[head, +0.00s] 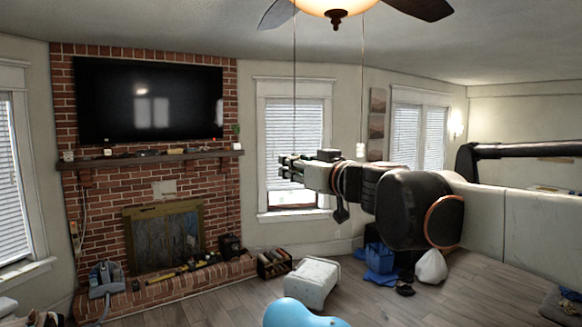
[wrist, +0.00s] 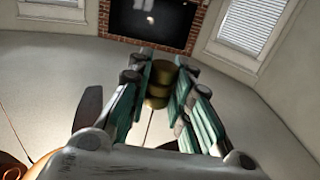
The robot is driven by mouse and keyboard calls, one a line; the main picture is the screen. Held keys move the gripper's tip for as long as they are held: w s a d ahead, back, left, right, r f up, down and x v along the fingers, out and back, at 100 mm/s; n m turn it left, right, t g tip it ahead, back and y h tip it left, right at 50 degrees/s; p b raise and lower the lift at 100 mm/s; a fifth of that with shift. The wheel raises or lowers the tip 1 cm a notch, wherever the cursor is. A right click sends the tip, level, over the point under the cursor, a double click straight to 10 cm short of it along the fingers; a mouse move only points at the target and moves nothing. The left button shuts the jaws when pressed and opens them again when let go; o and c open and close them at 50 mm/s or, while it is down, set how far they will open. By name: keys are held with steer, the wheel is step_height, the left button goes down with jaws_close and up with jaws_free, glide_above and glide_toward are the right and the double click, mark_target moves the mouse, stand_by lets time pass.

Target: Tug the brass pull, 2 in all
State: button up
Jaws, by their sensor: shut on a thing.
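The brass pull (wrist: 157,92) shows in the wrist view as a round, gold-brown piece between my fingers. My gripper (head: 287,168) is shut on it, with the teal-padded fingers (wrist: 165,82) on either side. In the head view a thin chain (head: 295,80) hangs from the ceiling fan (head: 338,8) down to my fingertips, which hide the pull there. A second chain (head: 363,80) hangs to the right and ends in a small white pull (head: 360,150), just above my arm and apart from my fingers.
A brick fireplace (head: 90,200) with a black TV (head: 148,101) stands at the left. A window (head: 294,115) is behind my gripper. A white stool (head: 312,282), a blue rounded thing (head: 300,315) and a tool box (head: 273,263) are on the floor below. The air around my gripper is mostly free.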

steer(key=shift+f+b, duration=0.3)
steer(key=shift+f, duration=0.3)
stand_by(0.3)
steer(key=o, duration=0.9)
steer(key=shift+s+d, duration=0.1)
steer(key=v, duration=1.1)
steer(key=shift+s+d, duration=0.25)
steer(key=shift+s, duration=0.05)
